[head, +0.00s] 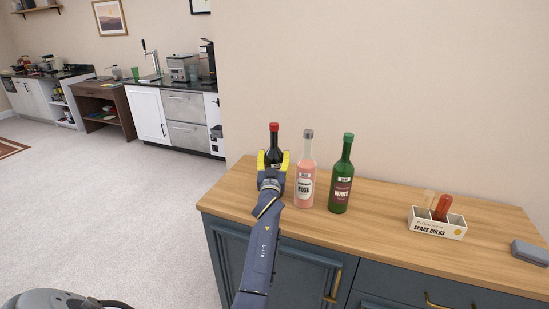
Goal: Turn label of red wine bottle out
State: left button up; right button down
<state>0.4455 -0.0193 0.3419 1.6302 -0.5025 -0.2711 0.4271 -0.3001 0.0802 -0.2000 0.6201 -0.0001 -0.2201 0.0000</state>
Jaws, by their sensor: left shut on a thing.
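The red wine bottle (273,141), dark with a red cap, stands upright at the left of the row on the wooden counter (385,230). My left gripper (273,162) is shut on its body, with yellow fingertips on either side. The gripper and wrist hide the lower part of the bottle, and I cannot see which way its main label faces. My right gripper is not in view.
A pink rosé bottle (305,172) stands close to the right of the gripper, with a green white-wine bottle (342,178) beside it. A spare bulbs box (438,224) and a grey object (530,252) are farther right. Clear counter lies between bottles and box.

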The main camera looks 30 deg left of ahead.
pick_arm(q)
jog(key=shift+s+a+h, duration=0.1)
jog(key=shift+a+h, duration=0.05)
jog(key=shift+h, duration=0.15)
jog(key=shift+m+t+h, duration=0.55)
jog(key=shift+m+h, duration=0.95)
jog(key=shift+h, duration=0.9)
jog(key=shift+m+t+h, duration=0.55)
jog(key=shift+m+h, duration=0.95)
jog(key=shift+h, duration=0.9)
jog(key=o, duration=1.1)
jog(key=shift+c, duration=0.2)
jog(key=s, duration=1.1)
jog(key=shift+s+a, duration=0.2)
jog(key=shift+s, duration=0.05)
